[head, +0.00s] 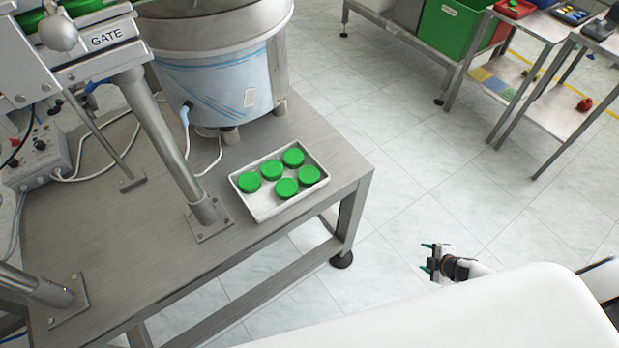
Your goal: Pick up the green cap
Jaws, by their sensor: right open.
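Several green caps lie in a white tray (262,208) on the metal table, near its right corner. One green cap (249,183) is at the tray's left and another (293,157) is at its back. A third green cap (286,188) is toward the front. My right gripper (428,258) is open and empty, out over the floor to the right of the table. It is well apart from the tray and the caps. My left gripper is not in view.
A round feeder bowl (215,75) stands behind the tray, with cables beside it. A metal post (165,135) with a foot plate rises left of the tray. A control box (38,155) is at the far left. A green bin (452,32) and a side table (545,100) stand at the back right.

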